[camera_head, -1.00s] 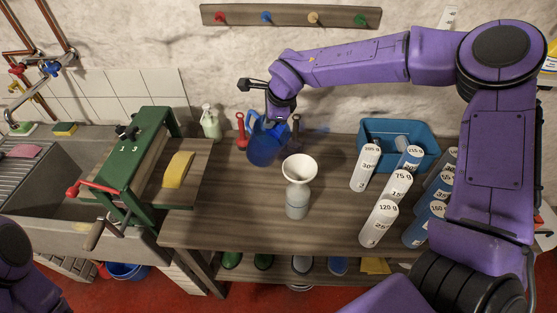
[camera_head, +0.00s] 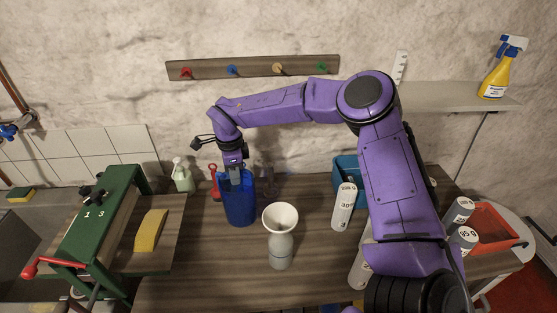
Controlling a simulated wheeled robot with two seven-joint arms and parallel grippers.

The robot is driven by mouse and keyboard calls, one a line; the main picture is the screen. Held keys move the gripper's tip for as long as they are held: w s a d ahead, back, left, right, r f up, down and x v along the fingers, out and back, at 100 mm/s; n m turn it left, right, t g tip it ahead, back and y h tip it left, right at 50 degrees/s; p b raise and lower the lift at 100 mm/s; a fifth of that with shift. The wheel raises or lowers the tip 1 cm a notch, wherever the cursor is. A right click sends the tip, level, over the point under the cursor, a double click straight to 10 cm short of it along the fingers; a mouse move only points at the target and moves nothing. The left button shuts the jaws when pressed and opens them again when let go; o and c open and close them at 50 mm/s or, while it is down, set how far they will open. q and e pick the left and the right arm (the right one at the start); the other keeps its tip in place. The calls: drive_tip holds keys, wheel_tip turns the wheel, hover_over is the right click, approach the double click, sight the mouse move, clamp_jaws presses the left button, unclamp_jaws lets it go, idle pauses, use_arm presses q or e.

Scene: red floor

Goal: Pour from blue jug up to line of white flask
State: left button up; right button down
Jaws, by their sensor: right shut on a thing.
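The blue jug (camera_head: 240,207) stands upright on or just over the wooden bench, left of the white flask. My right gripper (camera_head: 234,168) reaches down at the jug's top and is shut on it; the exact grip point is partly hidden by the wrist. The white flask (camera_head: 281,250) stands on the bench with a wide white funnel mouth (camera_head: 280,217), a little nearer and to the right of the jug. The line on the flask is too small to make out. My left gripper is not in view.
White weight cylinders (camera_head: 343,206) and a blue bin (camera_head: 346,172) are at right, partly behind my arm.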

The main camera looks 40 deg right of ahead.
wheel_tip(320, 180, up, 6)
idle(0.4)
drive_tip(key=shift+w+r, duration=0.1)
